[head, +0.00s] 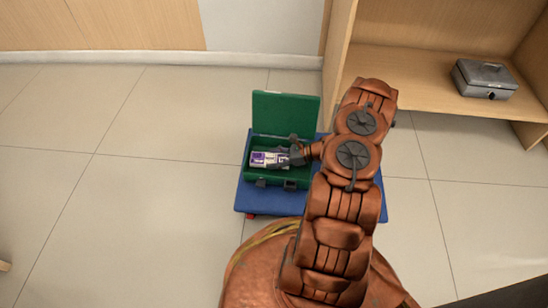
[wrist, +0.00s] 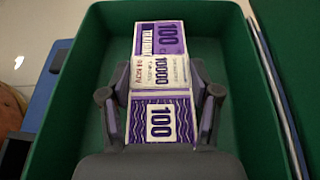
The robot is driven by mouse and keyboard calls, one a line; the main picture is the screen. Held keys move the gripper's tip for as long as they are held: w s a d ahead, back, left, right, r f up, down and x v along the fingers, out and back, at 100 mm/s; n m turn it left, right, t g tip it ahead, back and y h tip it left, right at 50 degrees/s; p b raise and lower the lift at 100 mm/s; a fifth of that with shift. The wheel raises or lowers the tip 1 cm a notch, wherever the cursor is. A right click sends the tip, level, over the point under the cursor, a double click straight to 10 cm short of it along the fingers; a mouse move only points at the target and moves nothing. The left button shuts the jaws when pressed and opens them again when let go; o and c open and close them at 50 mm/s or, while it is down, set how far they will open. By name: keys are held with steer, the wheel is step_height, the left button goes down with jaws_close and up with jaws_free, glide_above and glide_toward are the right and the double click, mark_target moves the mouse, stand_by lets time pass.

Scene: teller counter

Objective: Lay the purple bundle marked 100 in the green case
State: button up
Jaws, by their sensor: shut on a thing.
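The purple bundle (head: 265,159) has a white paper band marked 10000 and shows 100 at both ends. It lies lengthwise within the walls of the open green case (head: 290,109). In the wrist view the bundle (wrist: 160,40) runs between the fingers of my gripper (wrist: 159,82), which is shut on its sides near the band. The case's green walls (wrist: 87,75) surround bundle and fingers. In the head view my gripper (head: 295,155) reaches in from the right. I cannot tell whether the bundle touches the case floor.
The case stands on a blue platform (head: 248,201) on the tiled floor, its lid raised at the back. A wooden shelf unit (head: 420,70) stands at the right, holding a grey metal box (head: 484,78).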

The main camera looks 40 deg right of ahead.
steer(key=o, duration=1.2)
steer(key=shift+r, duration=0.15)
